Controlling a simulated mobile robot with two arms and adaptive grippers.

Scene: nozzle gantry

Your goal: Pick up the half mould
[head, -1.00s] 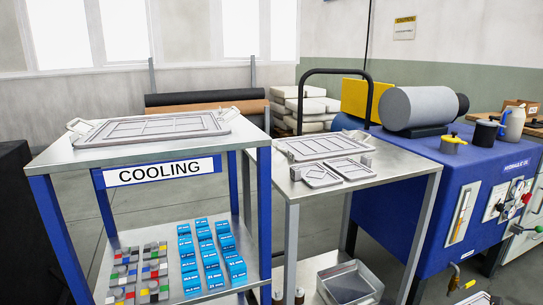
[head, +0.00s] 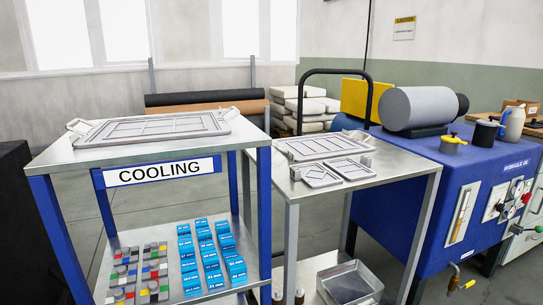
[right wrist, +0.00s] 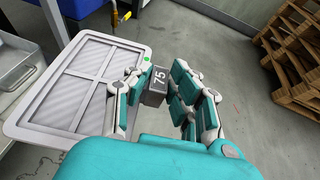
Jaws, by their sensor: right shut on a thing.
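In the right wrist view, my right gripper (right wrist: 160,84) has its teal and white fingers shut on a dark grey end block marked 75. This block is at the right edge of a half mould (right wrist: 92,78), a light grey framed plate with a cross rib and ribbed panels. The plate extends to the left of the fingers, above the floor. A green dot shows near its upper right corner. The fingers cover part of its right edge. My left gripper is in neither view, and the head view shows neither gripper.
A large framed plate (head: 150,128) lies on the cooling table (head: 60,153). Similar plates (head: 325,146) lie on the metal table (head: 402,178), above an open grey bin (head: 349,283). A blue hydraulic unit (head: 420,190) stands at right. Wooden pallets (right wrist: 298,45) stand beyond open floor.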

